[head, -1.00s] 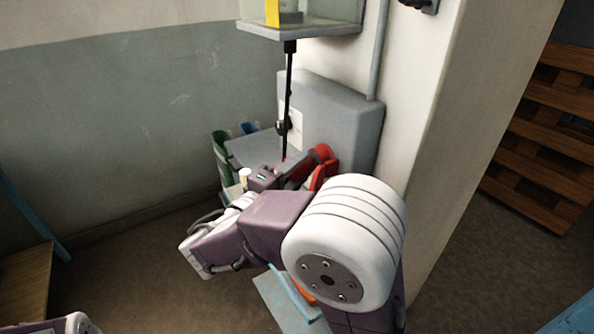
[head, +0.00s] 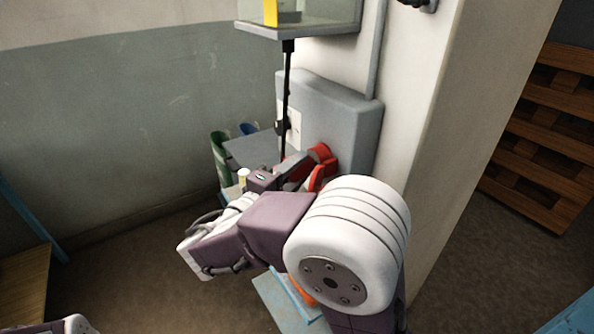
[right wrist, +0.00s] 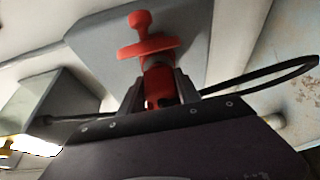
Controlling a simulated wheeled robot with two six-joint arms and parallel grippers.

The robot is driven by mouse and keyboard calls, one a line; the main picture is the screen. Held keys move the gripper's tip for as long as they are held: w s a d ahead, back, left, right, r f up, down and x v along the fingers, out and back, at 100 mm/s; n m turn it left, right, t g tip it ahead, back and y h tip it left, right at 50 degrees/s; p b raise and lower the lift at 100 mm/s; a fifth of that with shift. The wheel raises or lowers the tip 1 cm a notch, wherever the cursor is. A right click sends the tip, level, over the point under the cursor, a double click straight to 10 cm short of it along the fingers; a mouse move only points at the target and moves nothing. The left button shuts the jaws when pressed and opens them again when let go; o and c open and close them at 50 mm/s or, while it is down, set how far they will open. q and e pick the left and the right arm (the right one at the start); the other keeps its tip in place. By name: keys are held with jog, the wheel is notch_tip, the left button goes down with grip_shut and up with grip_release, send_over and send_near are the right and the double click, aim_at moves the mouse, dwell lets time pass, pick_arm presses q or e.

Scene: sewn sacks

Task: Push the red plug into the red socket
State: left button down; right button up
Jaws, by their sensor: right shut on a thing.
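The red socket (head: 322,154) is on the front of the grey wall box, partly hidden by my right arm in the head view. In the right wrist view, a red flange with a knob (right wrist: 147,47) stands out against the grey box. My right gripper (right wrist: 158,88) is shut on the red plug (right wrist: 158,82), which lies between its two fingers. The plug's far end is at or very close to the red collar behind the flange; I cannot tell how deep it sits. My left gripper is not in view.
The grey box (head: 345,110) is fixed to the white pillar. A black cable (head: 286,95) hangs from the glass-sided case (head: 310,28) above. Green (head: 219,150) and blue (head: 248,128) items stand left of the box. A wooden pallet (head: 540,140) leans at right.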

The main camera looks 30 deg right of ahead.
jog(key=shift+b, duration=0.35)
dwell(0.7)
jog(key=shift+d, duration=0.55)
dwell(0.3)
jog(key=o, duration=1.4)
jog(key=shift+c, duration=0.2)
jog(key=v, duration=0.9)
